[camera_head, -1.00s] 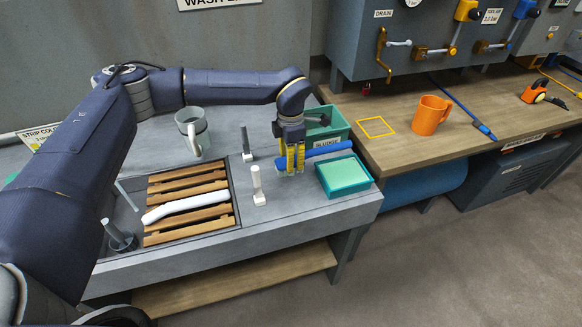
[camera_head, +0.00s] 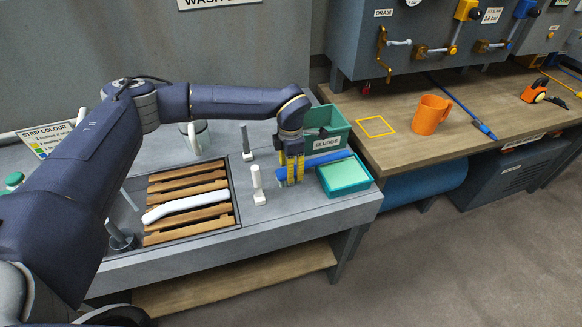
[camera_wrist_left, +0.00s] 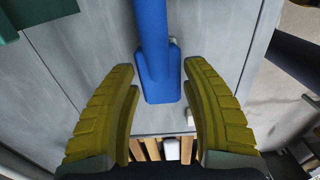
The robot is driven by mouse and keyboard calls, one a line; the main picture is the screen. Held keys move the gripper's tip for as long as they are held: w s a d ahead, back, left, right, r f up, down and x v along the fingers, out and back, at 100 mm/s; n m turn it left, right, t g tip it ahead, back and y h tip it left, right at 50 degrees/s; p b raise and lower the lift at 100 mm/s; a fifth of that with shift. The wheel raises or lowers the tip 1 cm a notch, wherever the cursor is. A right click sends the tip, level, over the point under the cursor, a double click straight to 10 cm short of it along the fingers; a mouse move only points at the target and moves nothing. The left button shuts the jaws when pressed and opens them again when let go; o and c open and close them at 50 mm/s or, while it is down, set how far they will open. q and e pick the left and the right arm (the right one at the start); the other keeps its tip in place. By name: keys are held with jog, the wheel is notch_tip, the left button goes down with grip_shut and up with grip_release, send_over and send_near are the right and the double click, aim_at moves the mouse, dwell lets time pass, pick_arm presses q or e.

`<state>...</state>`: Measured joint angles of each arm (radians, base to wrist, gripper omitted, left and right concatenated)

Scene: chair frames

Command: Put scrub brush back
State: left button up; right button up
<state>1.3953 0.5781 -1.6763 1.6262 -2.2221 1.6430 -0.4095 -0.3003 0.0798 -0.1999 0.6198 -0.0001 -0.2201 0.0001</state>
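The scrub brush (camera_head: 318,164) has a long blue handle and a blocky blue end. In the head view it lies tilted at the bench's right end, beside the teal tray with the pale green top (camera_head: 345,176). My left gripper (camera_head: 290,184) points straight down over the brush's left end, its yellow fingers low near the bench top. In the left wrist view the blue end (camera_wrist_left: 158,85) sits between the fingers (camera_wrist_left: 160,75), with a gap visible on both sides. The gripper looks open. The bristles are hidden. My right gripper is not in view.
The green SLUDGE bin (camera_head: 325,140) stands just behind the brush. A white upright post (camera_head: 257,186) and a grey one (camera_head: 246,142) stand to the left. A slatted sink (camera_head: 190,228) holds a white curved piece. An orange mug (camera_head: 430,115) is on the wooden bench.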

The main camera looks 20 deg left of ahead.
pick_arm(q)
jog(key=shift+o, duration=1.4)
jog(key=shift+r, duration=0.15)
notch_tip(320, 180, up, 12)
jog(key=shift+r, duration=0.25)
